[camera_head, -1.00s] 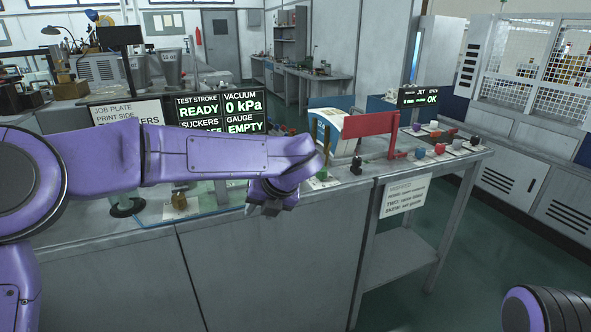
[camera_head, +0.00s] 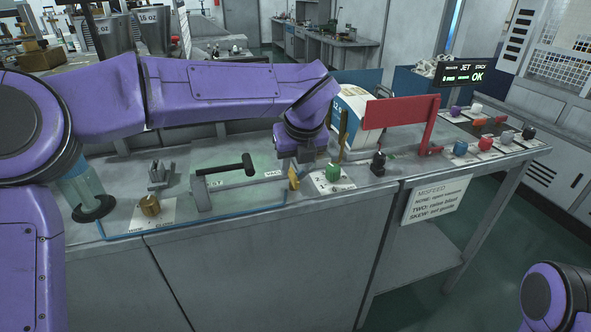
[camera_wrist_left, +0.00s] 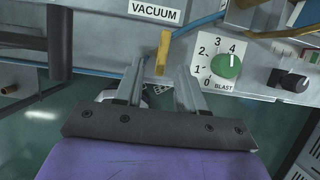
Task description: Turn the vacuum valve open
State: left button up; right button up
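The vacuum valve's yellow handle (camera_head: 293,178) shows at the bench's front edge. In the left wrist view the yellow handle (camera_wrist_left: 163,50) stands upright in the picture, just below a VACUUM label (camera_wrist_left: 155,13), with a blue hose beside it. My left gripper (camera_head: 303,156) is just above and right of the handle in the head view. In the left wrist view its two fingers (camera_wrist_left: 160,72) are apart, with the handle's lower end in line with the gap. I cannot tell whether they touch it. The valve body is mostly hidden. My right gripper is out of view.
A green blast knob (camera_head: 332,173) on a numbered plate is close right of the handle, then a black knob (camera_head: 378,163). A black-handled lever (camera_head: 225,170) and a brass knob (camera_head: 149,205) lie left. A red panel (camera_head: 400,111) stands behind.

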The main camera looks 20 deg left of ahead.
aim_at(294, 175)
pick_arm(q)
jog(key=x, duration=0.4)
jog(key=shift+w+f, duration=0.15)
jog(key=shift+w, duration=0.2)
jog(key=shift+s+d, duration=0.1)
jog(key=shift+s, duration=0.05)
jog(key=shift+f, duration=0.1)
grip_shut()
